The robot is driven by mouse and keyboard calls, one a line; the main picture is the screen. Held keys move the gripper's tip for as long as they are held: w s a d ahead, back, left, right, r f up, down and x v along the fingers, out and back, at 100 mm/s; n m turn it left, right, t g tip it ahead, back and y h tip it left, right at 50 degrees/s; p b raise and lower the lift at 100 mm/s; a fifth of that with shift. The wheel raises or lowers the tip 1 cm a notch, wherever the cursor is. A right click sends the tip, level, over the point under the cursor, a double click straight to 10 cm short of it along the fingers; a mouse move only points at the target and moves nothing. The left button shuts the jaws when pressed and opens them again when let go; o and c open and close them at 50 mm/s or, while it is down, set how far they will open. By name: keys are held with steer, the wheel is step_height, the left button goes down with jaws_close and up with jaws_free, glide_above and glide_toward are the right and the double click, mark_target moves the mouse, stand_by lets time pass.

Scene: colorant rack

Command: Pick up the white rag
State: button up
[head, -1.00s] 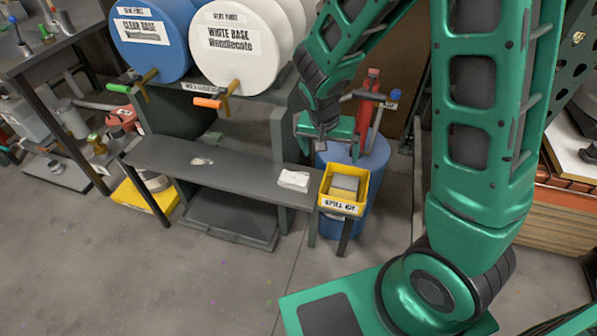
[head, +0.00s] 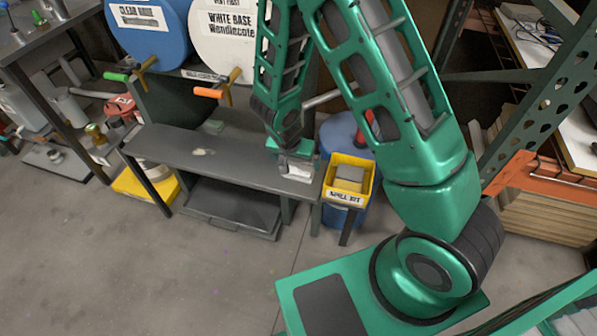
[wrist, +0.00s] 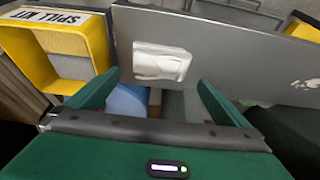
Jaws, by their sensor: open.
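The white rag (head: 298,174) lies folded flat near the right end of the grey bench shelf, partly hidden by my gripper in the head view. In the wrist view the white rag (wrist: 161,61) shows whole, ahead of and between my fingers. My gripper (head: 292,160) is just above the rag in the head view. In the wrist view my gripper (wrist: 153,88) has its two green fingers spread wide, with nothing between them. The fingers appear apart from the rag.
A yellow spill kit bin (head: 348,180) stands right beside the shelf's end, close to my gripper. A blue drum (head: 340,135) is behind it. Paint drums with orange and green-handled taps hang over the shelf (head: 225,165). A pale smear (head: 203,152) lies on the shelf's middle.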

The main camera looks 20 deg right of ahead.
mark_target(300, 167)
steer(key=shift+s+d+x, duration=0.15)
steer(key=shift+x, duration=1.15)
steer(key=shift+s+d+x, duration=0.1)
steer(key=shift+x, duration=1.2)
steer(key=c, duration=1.2)
steer(key=shift+r, duration=0.85)
step_height(300, 167, up, 2)
steer(key=shift+r, duration=0.2)
steer(key=s+a+r, duration=0.2)
steer(key=a, duration=0.1)
steer(key=s+a+r, duration=0.2)
steer(key=a, duration=0.1)
steer(key=s+a+r, duration=0.2)
steer(key=a+r, duration=0.1)
steer(key=a, duration=0.1)
